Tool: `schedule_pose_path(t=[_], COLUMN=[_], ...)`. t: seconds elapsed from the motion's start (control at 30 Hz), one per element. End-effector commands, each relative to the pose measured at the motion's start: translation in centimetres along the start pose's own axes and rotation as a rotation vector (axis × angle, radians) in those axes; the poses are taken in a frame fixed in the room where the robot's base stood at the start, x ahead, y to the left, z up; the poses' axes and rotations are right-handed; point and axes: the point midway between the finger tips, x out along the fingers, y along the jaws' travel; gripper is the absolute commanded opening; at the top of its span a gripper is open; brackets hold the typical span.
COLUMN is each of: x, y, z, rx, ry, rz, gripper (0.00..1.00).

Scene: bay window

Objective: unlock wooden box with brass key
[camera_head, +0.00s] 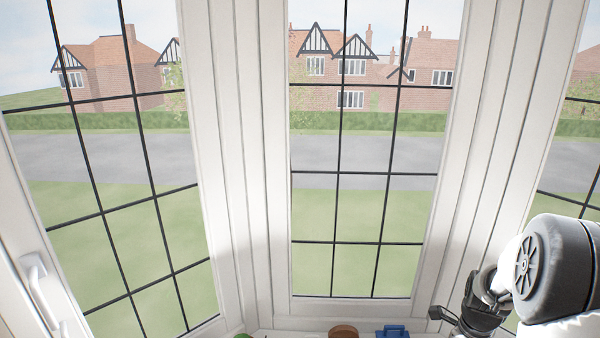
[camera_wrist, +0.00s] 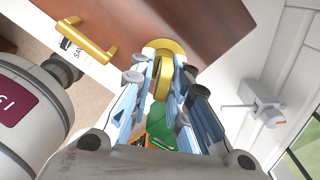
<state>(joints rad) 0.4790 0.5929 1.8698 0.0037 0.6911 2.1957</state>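In the wrist view the reddish-brown wooden box (camera_wrist: 215,25) fills the top, with a round brass plate (camera_wrist: 164,44) on its face. The brass key (camera_wrist: 174,82) shows as a yellow rounded piece between the fingers of my gripper (camera_wrist: 170,80). The fingers appear closed on it, with its bow edge-on to the camera. The fingertips are close to the brass plate. The key's far end is hidden, so I cannot tell whether it sits in the lock. In the head view the box and key cannot be made out; my arm is at lower right.
A brass handle (camera_wrist: 85,40) lies left of the plate in the wrist view, beside a white lettered label (camera_wrist: 75,52). A green item (camera_wrist: 160,122) shows below the fingers. The head view shows a blue object (camera_head: 392,331) on the sill.

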Motion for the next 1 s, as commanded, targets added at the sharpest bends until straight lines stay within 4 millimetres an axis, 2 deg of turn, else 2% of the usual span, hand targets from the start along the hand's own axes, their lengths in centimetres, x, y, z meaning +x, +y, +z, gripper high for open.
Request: schedule_pose_path(t=[0.2,0.57,1.0], x=[-0.3,-0.7,-4.0], y=[-0.2,-0.3,-0.3], z=[0.2,0.2,0.2], rx=[-0.002,-0.002,-0.002], ry=[-0.005,-0.007,-0.008], rz=[-0.007,-0.01,-0.011], gripper=[0.33,0.33,0.33])
